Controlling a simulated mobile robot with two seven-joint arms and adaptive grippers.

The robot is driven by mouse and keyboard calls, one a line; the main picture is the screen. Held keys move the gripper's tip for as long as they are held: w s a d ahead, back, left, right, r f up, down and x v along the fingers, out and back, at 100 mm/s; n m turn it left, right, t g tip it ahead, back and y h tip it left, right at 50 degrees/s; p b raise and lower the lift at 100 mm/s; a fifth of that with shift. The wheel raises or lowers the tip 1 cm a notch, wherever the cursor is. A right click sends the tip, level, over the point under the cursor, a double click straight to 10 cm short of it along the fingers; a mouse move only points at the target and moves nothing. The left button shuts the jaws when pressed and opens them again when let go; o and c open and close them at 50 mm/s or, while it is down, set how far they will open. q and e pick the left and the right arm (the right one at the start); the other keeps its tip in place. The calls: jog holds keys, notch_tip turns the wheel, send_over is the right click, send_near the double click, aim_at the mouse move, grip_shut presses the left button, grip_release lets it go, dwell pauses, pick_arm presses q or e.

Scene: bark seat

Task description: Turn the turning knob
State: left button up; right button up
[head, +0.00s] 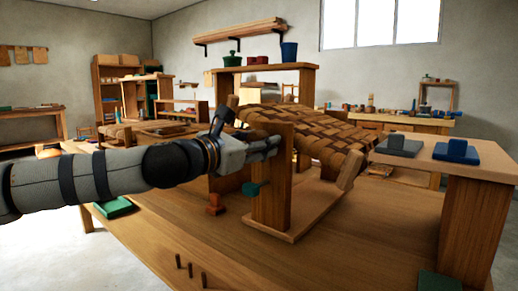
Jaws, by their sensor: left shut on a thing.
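A woven brown bark seat (318,135) is held tilted in a wooden stand (271,205) on the workbench, sloping down to the right. My left gripper (266,147) is at the upper part of the stand's near post, at about the height of the seat's axle. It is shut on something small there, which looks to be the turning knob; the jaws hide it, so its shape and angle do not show. My right gripper is not in view.
The wooden workbench (190,235) has a green block (114,208) at its left and several upright pegs (190,270) at the front. A raised side shelf (462,168) at the right carries a grey block (398,146) and a blue block (456,151).

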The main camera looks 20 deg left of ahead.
pick_arm(q)
jog(key=shift+n+b, duration=0.75)
jog(key=shift+n, duration=0.85)
jog(key=shift+r, duration=0.1)
jog(key=o, duration=1.1)
jog(key=shift+o, duration=0.2)
jog(key=v, duration=1.2)
